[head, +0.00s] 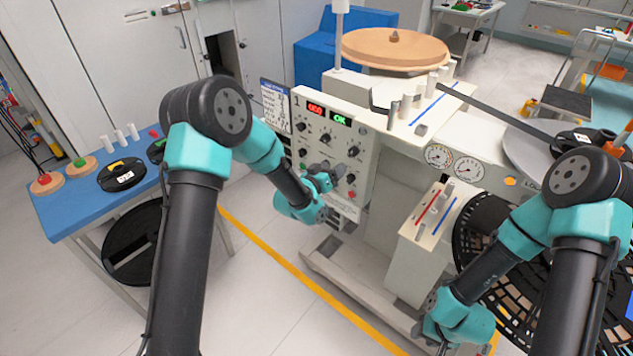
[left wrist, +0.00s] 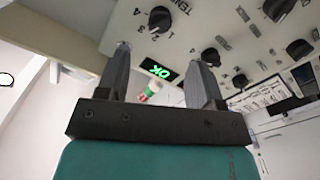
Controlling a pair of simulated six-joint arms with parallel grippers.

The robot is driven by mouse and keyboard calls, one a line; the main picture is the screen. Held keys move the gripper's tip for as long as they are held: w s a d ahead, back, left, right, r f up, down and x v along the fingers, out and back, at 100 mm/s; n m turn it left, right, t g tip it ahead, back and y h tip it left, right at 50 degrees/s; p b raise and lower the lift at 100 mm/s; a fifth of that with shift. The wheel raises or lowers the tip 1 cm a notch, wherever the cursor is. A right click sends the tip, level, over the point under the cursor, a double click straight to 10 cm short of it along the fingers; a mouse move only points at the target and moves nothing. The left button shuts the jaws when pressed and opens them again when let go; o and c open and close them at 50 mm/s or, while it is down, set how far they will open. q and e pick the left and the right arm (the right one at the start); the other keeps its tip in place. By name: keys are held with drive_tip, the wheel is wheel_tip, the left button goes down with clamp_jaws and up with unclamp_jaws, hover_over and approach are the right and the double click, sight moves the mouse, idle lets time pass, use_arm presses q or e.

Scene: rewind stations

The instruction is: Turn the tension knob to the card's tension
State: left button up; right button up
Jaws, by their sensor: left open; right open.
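The control panel (head: 320,165) on the machine's front carries several black knobs, a red display and a green OK display (head: 340,119). In the left wrist view a black knob (left wrist: 160,19) stands beside partly visible lettering "TENS" and numbers. My right gripper (head: 440,343) is low at the bottom right, beside the machine.
A blue table (head: 72,212) with red and green buttons and a black spool stands at the left. Gauges (head: 454,162) and a black reel (head: 490,235) are on the machine's right side. The floor before the panel is clear.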

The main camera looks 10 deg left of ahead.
use_arm(q)
drive_tip(key=v, duration=0.7)
drive_tip(key=shift+s, duration=0.25)
drive_tip(key=shift+a, duration=0.1)
drive_tip(key=s+a+f+n+g+y, duration=0.1)
drive_tip(key=s+a+f+g+y, duration=0.2)
drive_tip(key=s+f, duration=0.45)
drive_tip(key=s+a+f+g+y, duration=0.1)
drive_tip(key=s+a+f+g, duration=0.3)
drive_tip(key=f, duration=0.7)
drive_tip(key=s+a+f+g, duration=0.1)
drive_tip(key=s+f+g, duration=0.2)
drive_tip(key=s, duration=0.5)
drive_tip(key=s+f+n+g, duration=0.1)
drive_tip(key=s+f+g, duration=0.2)
drive_tip(key=s+g, duration=0.2)
drive_tip(key=s, duration=0.3)
drive_tip(key=shift+s+a+f+y, duration=0.35)
drive_tip(key=shift+s+a+y, duration=0.05)
drive_tip(key=shift+w, duration=0.1)
